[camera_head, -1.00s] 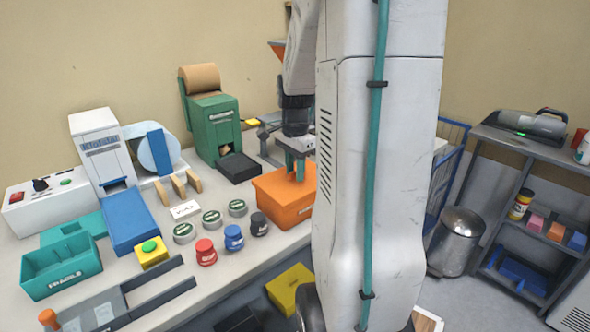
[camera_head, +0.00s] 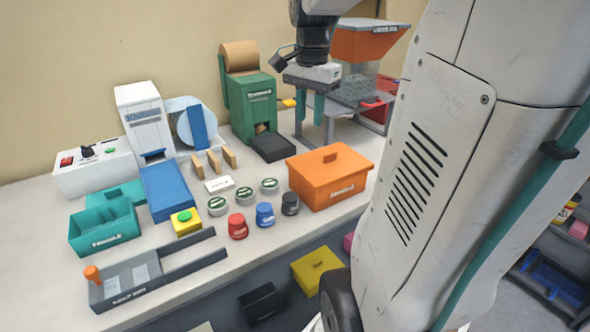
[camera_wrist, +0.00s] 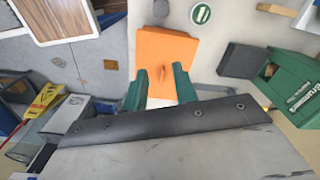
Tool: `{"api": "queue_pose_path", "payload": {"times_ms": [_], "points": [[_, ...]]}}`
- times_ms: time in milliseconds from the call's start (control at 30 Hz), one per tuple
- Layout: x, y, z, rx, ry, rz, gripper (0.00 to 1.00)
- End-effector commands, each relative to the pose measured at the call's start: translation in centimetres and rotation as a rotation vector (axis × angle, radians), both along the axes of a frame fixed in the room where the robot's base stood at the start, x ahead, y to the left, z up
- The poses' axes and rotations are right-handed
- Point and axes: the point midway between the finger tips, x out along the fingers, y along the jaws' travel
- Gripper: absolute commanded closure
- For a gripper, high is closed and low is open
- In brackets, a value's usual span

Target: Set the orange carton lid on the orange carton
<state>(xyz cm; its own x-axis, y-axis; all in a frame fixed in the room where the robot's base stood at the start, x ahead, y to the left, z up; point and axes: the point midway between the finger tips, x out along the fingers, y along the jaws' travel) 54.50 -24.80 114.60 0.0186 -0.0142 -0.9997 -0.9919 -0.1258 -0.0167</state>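The orange carton (camera_head: 327,190) stands on the bench, with a label on its front face. The orange carton lid (camera_head: 330,163) sits flat on top of it, with a small raised handle in the middle. The lid also shows from above in the wrist view (camera_wrist: 168,50). My gripper (camera_head: 309,115) hangs above and behind the carton, pointing down, clear of the lid. Its two green fingers are apart with nothing between them, as the wrist view also shows (camera_wrist: 160,88).
A green dispenser (camera_head: 249,105) with a brown roll stands left of my gripper. Several small jars (camera_head: 265,214) stand left of the carton. A clear-bodied hopper with an orange top (camera_head: 370,42) stands behind at right. The bench's front left holds a grey tray (camera_head: 150,280).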

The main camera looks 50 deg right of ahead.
Motion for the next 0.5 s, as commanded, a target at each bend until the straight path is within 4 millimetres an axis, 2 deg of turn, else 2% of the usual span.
{"api": "queue_pose_path", "payload": {"times_ms": [33, 100, 200, 333, 500], "points": [[-0.7, 4.0, 0.3, -0.011, -0.013, 0.167, 0.72], [-2.2, 8.7, 0.1, -0.025, -0.024, 0.41, 0.72], [-5.1, 14.2, -0.9, -0.042, -0.036, 0.744, 0.72], [-8.9, 18.8, -2.5, -0.064, -0.052, 1.106, 0.72], [-11.9, 21.3, -4.3, -0.083, -0.064, 1.381, 0.72]]}}
